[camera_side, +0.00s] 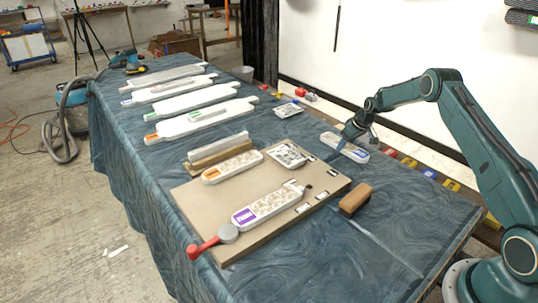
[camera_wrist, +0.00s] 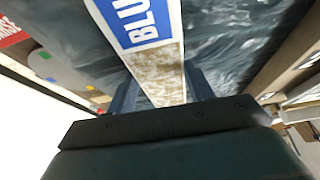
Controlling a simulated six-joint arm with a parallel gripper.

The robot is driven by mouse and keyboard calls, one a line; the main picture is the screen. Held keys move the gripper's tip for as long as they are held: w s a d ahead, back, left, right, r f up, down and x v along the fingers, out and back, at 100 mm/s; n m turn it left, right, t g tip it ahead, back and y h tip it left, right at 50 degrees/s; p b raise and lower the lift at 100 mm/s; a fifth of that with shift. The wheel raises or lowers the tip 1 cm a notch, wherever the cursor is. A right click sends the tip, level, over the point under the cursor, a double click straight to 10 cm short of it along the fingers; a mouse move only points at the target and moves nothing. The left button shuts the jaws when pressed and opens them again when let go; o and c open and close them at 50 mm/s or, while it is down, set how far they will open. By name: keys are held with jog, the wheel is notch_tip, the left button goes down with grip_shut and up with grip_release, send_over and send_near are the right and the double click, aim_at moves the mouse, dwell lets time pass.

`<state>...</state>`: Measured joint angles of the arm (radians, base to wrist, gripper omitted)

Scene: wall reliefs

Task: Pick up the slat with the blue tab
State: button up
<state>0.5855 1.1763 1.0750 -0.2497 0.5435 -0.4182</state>
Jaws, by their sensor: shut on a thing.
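The slat with the blue tab (camera_side: 331,139) is a short pale bar with a mottled top, near the table's right edge in the side view. Its blue label (camera_side: 361,154) is at its near right end. My gripper (camera_side: 350,134) is above it with its jaws shut across its middle. In the wrist view the slat (camera_wrist: 160,77) runs between the two fingers of my gripper (camera_wrist: 163,94), and the blue label (camera_wrist: 140,20) reads "BLU", cut off by the frame. I cannot tell whether the slat touches the cloth.
A tan board (camera_side: 190,198) holds an orange-tab slat (camera_side: 238,165) and a purple-tab slat (camera_side: 272,205). A red-handled tool (camera_side: 208,244) lies at its front corner, a brown block (camera_side: 355,198) to its right. Long white slats (camera_side: 195,98) lie farther back. The front right cloth is clear.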

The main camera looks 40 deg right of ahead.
aim_at(346, 145)
jog(key=shift+r, duration=0.1)
notch_tip(346, 145, up, 20)
dwell(0.7)
jog(key=shift+a, duration=0.1)
dwell(0.4)
jog(key=s+a+f, duration=0.2)
jog(key=a+f, duration=0.1)
jog(key=a, duration=1.5)
jog(key=s+a+f, duration=0.3)
jog(key=s+a, duration=0.9)
jog(key=a, duration=0.2)
jog(key=shift+s+a+f, duration=0.15)
jog(key=shift+s+f, duration=0.05)
jog(key=shift+s, duration=0.2)
jog(key=shift+f, duration=0.1)
